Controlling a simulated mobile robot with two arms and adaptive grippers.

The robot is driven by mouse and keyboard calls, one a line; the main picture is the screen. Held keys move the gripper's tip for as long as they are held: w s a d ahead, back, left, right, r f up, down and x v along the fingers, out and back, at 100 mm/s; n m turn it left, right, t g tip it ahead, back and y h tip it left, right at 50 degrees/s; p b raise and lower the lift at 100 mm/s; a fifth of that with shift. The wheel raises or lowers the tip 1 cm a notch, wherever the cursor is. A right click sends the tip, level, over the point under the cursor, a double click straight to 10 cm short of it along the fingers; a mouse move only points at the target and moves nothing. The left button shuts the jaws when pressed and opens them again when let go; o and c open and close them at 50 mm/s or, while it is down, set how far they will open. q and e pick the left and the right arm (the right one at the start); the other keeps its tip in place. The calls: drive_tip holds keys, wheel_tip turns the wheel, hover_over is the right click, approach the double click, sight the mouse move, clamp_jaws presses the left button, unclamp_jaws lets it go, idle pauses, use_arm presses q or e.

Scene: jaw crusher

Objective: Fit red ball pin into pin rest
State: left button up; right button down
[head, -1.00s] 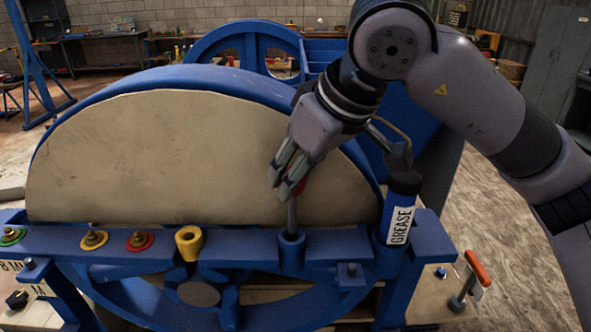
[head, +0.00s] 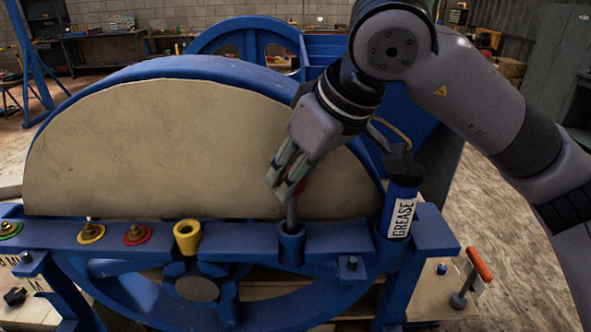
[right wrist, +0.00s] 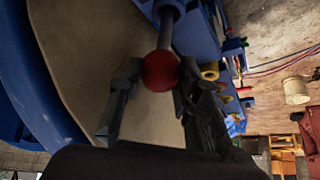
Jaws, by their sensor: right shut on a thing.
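The red ball pin has a red ball (right wrist: 160,71) on a grey shaft (head: 291,216). My right gripper (head: 282,186) is shut on the ball, which shows between the two fingers in the right wrist view (right wrist: 152,88). The shaft points down, and its lower end is at the mouth of a blue cup-shaped socket (head: 291,244) on the blue rail, seemingly the pin rest. The shaft's lower end is hidden inside or behind the socket's rim, so its depth cannot be told. My left gripper is not in view.
A grease tube (head: 402,208) stands in a holder close right of the socket. A yellow cup (head: 187,237), a red-ringed fitting (head: 138,234) and a yellow-ringed one (head: 91,233) sit left along the rail. The large beige-faced wheel (head: 170,150) rises just behind. A red-handled lever (head: 478,266) is at right.

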wheel_tip(320, 180, down, 7)
drive_tip(key=b, duration=0.5)
drive_tip(key=shift+r, duration=0.2)
idle(1.1)
drive_tip(key=c, duration=1.1)
unclamp_jaws()
drive_tip(key=shift+s+r, duration=0.1)
drive_tip(key=shift+r, duration=0.15)
approach(295, 209)
drive_tip(key=shift+v, duration=1)
